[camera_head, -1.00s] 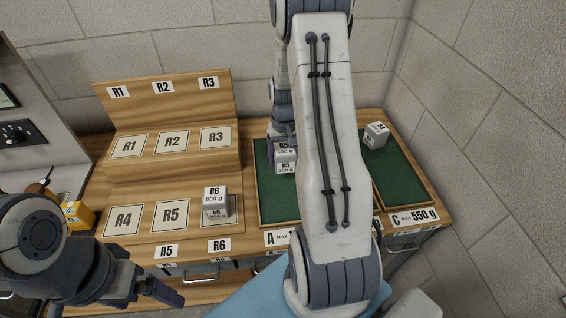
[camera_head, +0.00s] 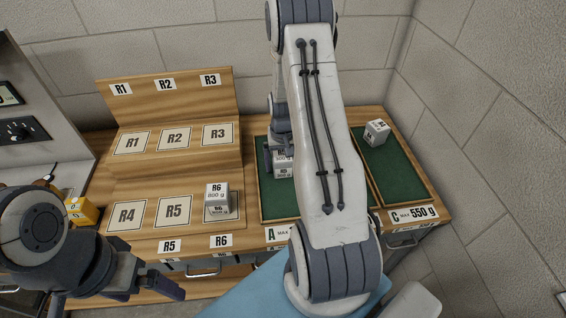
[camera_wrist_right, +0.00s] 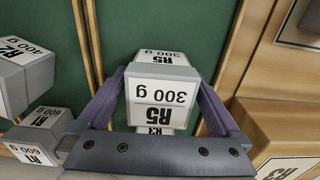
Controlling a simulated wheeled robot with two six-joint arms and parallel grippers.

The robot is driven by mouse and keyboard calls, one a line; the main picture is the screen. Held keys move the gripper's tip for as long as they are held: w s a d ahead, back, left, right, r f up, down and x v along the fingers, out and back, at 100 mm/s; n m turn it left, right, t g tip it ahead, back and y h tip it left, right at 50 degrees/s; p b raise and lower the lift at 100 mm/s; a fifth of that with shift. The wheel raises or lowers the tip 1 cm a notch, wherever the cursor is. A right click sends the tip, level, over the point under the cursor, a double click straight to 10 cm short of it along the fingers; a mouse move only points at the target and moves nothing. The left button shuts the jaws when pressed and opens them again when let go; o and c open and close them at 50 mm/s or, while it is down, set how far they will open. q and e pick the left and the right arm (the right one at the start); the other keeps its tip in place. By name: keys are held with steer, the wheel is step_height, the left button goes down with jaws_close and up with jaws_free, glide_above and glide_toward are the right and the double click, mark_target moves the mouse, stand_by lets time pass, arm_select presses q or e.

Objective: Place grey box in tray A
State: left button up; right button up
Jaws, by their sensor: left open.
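Several labelled grey boxes are in view; the task does not say which one it means. My right gripper (camera_wrist_right: 160,100) is shut on the grey box R5 (camera_wrist_right: 160,92), marked 300 g, with a finger along each side. In the head view the held box (camera_head: 283,168) is over the green floor of tray A (camera_head: 283,206); I cannot tell if it touches the floor. My right arm hides much of this tray. My left gripper (camera_head: 120,294) is open and empty at the lower left, away from the boxes.
Grey box R6 (camera_head: 216,197) stands on the wooden rack (camera_head: 190,232). Box R1 (camera_wrist_right: 38,135) and part of an R3 label (camera_wrist_right: 160,130) are near the gripper. A yellow block (camera_head: 80,211) is at left.

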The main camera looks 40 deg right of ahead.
mark_target(282, 156)
steer(key=shift+r, duration=0.5)
step_height(282, 156, up, 11)
steer(key=shift+f+b, duration=0.2)
steer(key=shift+b, duration=0.8)
steer(key=shift+r, duration=0.45)
